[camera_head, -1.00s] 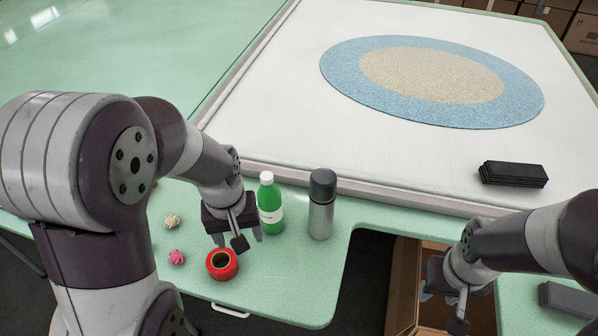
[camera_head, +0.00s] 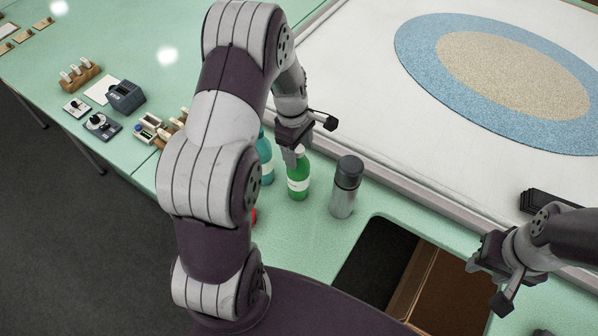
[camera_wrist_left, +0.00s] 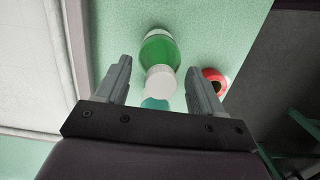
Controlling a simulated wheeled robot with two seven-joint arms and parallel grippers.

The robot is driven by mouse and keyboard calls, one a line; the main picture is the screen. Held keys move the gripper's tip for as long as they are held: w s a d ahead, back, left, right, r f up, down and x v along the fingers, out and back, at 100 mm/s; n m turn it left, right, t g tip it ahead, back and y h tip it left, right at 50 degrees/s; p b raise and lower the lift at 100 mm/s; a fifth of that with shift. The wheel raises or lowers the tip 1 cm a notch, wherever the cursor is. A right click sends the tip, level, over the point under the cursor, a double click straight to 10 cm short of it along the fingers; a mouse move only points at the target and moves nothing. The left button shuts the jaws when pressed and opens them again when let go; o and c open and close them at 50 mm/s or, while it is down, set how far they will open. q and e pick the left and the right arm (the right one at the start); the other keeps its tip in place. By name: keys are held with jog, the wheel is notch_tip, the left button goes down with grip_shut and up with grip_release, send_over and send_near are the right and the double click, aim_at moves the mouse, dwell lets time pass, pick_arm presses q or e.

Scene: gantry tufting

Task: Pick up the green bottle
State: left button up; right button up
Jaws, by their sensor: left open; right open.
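The green bottle (camera_head: 298,178) stands upright on the green table with a white label and white cap. It also shows in the left wrist view (camera_wrist_left: 158,55), seen from above with its cap between and just beyond the fingers. My left gripper (camera_head: 308,138) is open above the bottle's top, its fingers on either side of the cap in the left wrist view (camera_wrist_left: 160,80). In the head view the gripper partly hides the cap.
A grey flask with a black cap (camera_head: 345,187) stands right of the green bottle. A teal bottle (camera_head: 265,160) stands close on its left. A red roll (camera_wrist_left: 213,80) lies nearby. An open cardboard box (camera_head: 440,290) is below the table's cutout.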

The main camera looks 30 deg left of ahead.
pick_arm(q)
jog(key=shift+s+f, duration=0.1)
jog(key=shift+f, duration=0.1)
jog(key=shift+c, duration=0.4)
grip_shut()
jog(key=shift+r, duration=0.15)
